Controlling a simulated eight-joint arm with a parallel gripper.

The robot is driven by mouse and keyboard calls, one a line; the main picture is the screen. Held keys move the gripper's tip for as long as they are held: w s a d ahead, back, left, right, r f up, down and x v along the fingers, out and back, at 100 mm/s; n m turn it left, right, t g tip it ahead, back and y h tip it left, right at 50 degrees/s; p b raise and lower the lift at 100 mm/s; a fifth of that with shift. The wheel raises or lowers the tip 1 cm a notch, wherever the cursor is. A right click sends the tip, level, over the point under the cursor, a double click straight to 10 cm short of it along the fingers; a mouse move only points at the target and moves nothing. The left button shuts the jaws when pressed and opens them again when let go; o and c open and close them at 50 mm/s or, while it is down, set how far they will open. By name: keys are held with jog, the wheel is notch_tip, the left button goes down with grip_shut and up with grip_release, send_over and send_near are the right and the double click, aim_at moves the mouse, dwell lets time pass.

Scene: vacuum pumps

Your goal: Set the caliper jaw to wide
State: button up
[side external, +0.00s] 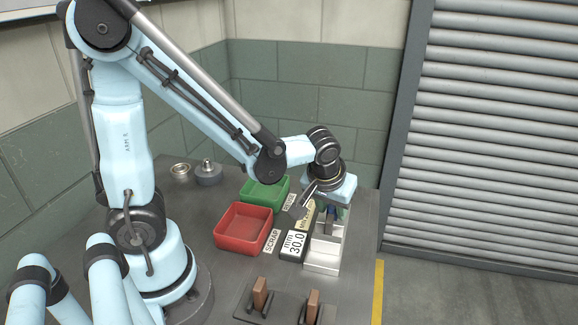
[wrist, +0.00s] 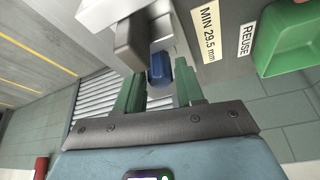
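The caliper (side external: 323,255) is a pale metal fixture at the right of the bench, with a blue knob (side external: 331,213). Its display (side external: 293,245) beside it reads 30.0 mm. In the wrist view, the blue knob (wrist: 158,68) sits beside a dark grey block (wrist: 135,35) on the caliper. My gripper (side external: 333,210) is low over the far end of the caliper. In the wrist view, my gripper (wrist: 160,83) has its green fingers open. The knob shows between the fingertips, with a visible gap on each side. Whether the fingers reach around it in depth is unclear.
A red scrap bin (side external: 243,227) and a green reuse bin (side external: 265,192) stand left of the caliper. A label (wrist: 208,30) reads MIN 29.5 mm. Two brown blocks (side external: 261,293) stand in dark holders in front. Metal parts (side external: 207,173) sit at the back left.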

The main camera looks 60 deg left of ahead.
jog(key=shift+w+a+f, duration=0.1)
jog(key=shift+w+f, duration=0.05)
jog(key=shift+f, duration=0.4)
grip_shut()
